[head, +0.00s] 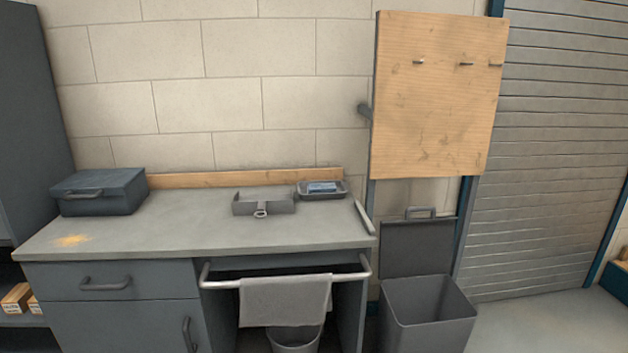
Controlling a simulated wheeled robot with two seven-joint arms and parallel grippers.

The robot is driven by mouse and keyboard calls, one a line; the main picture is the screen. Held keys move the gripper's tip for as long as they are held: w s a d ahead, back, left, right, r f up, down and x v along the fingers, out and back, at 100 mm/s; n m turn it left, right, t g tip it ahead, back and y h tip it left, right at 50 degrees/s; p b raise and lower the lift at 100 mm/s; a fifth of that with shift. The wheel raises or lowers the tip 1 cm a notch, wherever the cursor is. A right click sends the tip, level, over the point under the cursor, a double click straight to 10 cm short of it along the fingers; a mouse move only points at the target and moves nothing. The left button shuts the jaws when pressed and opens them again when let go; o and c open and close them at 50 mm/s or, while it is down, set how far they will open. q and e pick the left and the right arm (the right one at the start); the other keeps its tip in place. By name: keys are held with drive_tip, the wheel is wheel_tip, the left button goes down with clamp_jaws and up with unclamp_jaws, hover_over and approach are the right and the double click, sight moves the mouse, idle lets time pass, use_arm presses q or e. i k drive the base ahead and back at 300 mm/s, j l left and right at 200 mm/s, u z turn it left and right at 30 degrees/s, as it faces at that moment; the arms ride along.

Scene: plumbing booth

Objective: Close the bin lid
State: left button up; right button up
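A dark grey square bin (428,318) stands on the floor to the right of the workbench, below the wooden board. Its lid (417,247) is open and stands upright at the bin's back edge, with a handle (420,211) at its top. The bin's mouth is uncovered, and its inside looks dark and empty as far as it shows. The bin's lower part is cut off by the picture's bottom edge. Neither of my grippers is in view.
The workbench (190,226) carries a dark case (99,191), a grey tray (263,204) and a small dish (322,190). A rail with a towel (285,300) juts from its front. A wooden board (440,95) with pegs rises behind the bin. Floor (540,325) is clear at right.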

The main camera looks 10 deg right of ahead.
sight(411, 247)
drive_tip(key=i+l+z, duration=0.3)
drive_tip(key=z, duration=0.15)
drive_tip(key=i+l+z, duration=0.45)
drive_tip(key=i+z, duration=0.4)
drive_tip(key=i+l+z, duration=0.3)
drive_tip(key=z, duration=0.15)
drive_tip(key=i+l+z, duration=0.1)
drive_tip(key=i+z, duration=0.85)
drive_tip(key=i+u, duration=0.3)
drive_tip(key=i, duration=0.25)
drive_tip(key=i+l+u, duration=0.2)
drive_tip(key=i+u, duration=0.15)
drive_tip(key=i, duration=0.25)
drive_tip(key=i+u, duration=0.15)
drive_tip(key=u, duration=0.3)
drive_tip(key=i+u, duration=0.15)
drive_tip(key=u, duration=0.3)
drive_tip(key=i+u, duration=0.15)
drive_tip(key=u, duration=0.3)
drive_tip(key=i+l+u, duration=0.1)
drive_tip(key=u, duration=0.35)
drive_tip(key=i+l+u, duration=0.15)
drive_tip(key=u, duration=0.3)
